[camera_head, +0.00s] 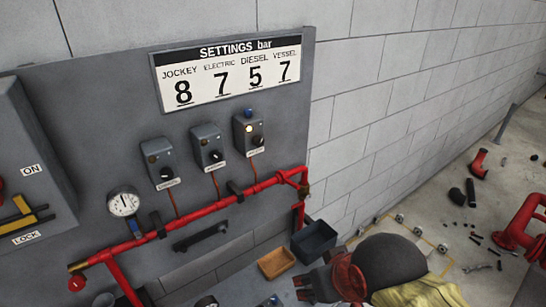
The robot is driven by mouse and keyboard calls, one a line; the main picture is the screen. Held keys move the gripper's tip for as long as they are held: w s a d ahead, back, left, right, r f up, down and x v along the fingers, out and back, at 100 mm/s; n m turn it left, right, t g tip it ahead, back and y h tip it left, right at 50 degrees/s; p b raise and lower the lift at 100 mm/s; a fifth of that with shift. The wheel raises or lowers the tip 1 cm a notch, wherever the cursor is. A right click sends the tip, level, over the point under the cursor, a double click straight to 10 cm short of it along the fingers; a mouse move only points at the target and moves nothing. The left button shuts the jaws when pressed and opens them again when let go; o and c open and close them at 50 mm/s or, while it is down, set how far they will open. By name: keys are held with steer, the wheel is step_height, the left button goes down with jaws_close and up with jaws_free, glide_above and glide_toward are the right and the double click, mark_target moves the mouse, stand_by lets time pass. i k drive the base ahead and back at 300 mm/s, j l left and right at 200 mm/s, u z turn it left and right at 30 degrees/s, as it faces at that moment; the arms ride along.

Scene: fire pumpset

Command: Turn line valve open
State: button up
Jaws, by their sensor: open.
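My gripper (303,287) is at the bottom centre. Its dark fingers point left, are apart and hold nothing I can see. A red pipe (205,224) runs along the grey panel, with a white round gauge (123,203) above it at the left. A small blue handle (134,226) sits below the gauge, just above the pipe. Another small blue part (273,300) shows at the bottom edge, left of my gripper, mostly cut off. No valve is labelled as the line valve, so I cannot tell which it is.
Three grey switch boxes (208,148) sit above the pipe, under a settings sign (230,73). A dark bin (314,241) and an orange tray (276,262) are just above my gripper. Loose parts and a red pipe assembly (523,222) lie on the floor at right.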

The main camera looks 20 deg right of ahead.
mark_target(300, 203)
steer(key=i+l+z, duration=0.15)
steer(key=i+z, duration=0.2)
steer(key=j+z, duration=0.4)
steer(key=z, duration=0.15)
steer(key=i, duration=0.05)
